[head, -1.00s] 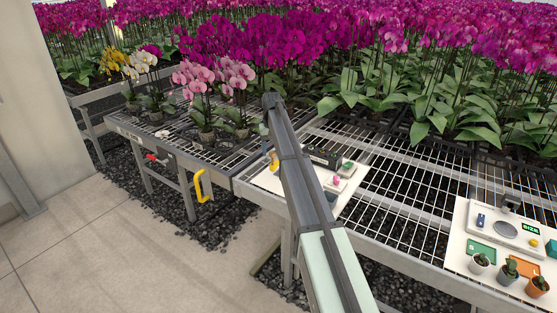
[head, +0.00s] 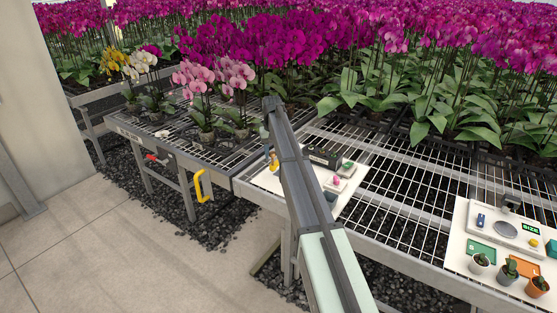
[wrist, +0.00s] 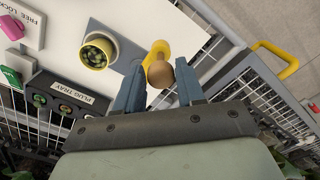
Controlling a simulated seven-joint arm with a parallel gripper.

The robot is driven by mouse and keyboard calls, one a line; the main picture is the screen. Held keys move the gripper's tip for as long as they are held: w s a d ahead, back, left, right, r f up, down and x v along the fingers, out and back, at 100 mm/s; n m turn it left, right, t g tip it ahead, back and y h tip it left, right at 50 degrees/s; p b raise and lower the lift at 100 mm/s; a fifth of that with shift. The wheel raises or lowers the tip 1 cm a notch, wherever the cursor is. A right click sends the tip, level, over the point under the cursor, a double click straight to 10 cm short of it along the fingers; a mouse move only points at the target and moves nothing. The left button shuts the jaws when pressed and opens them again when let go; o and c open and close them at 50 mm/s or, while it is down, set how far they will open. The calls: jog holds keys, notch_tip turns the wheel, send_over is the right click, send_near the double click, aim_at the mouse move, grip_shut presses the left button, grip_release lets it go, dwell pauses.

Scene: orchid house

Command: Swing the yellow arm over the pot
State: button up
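The yellow arm (wrist: 158,50) shows in the wrist view at top centre, with a tan rounded knob (wrist: 160,74) at its near end. My gripper (wrist: 160,80) has its two blue-grey fingers apart, one on each side of the knob. I cannot tell whether either finger touches it. The pot (wrist: 97,53), with a yellow rim and green contents, stands to the left of the yellow arm, which is not over it. In the head view a bit of the yellow arm (head: 273,161) shows beside my arm, which hides most of the gripper and the pot.
A box labelled "PLUG TRAY" (wrist: 62,98) and a pink piece (wrist: 12,27) stand left in the wrist view. A yellow handle (head: 204,185) sticks out from the left bench. A white board (head: 459,249) with small potted plants lies at right. Orchids crowd the benches behind.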

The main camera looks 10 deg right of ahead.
jog(key=shift+s+d, duration=0.3)
jog(key=shift+d, duration=0.25)
jog(key=shift+s+d, duration=0.3)
jog(key=shift+d, duration=0.2)
jog(key=shift+s+d, duration=0.25)
jog(key=shift+d, duration=0.3)
jog(key=shift+s+d, duration=0.25)
jog(key=shift+d, duration=0.4)
jog(key=shift+s+d, duration=0.1)
jog(key=shift+d, duration=1)
jog(key=shift+d, duration=0.1)
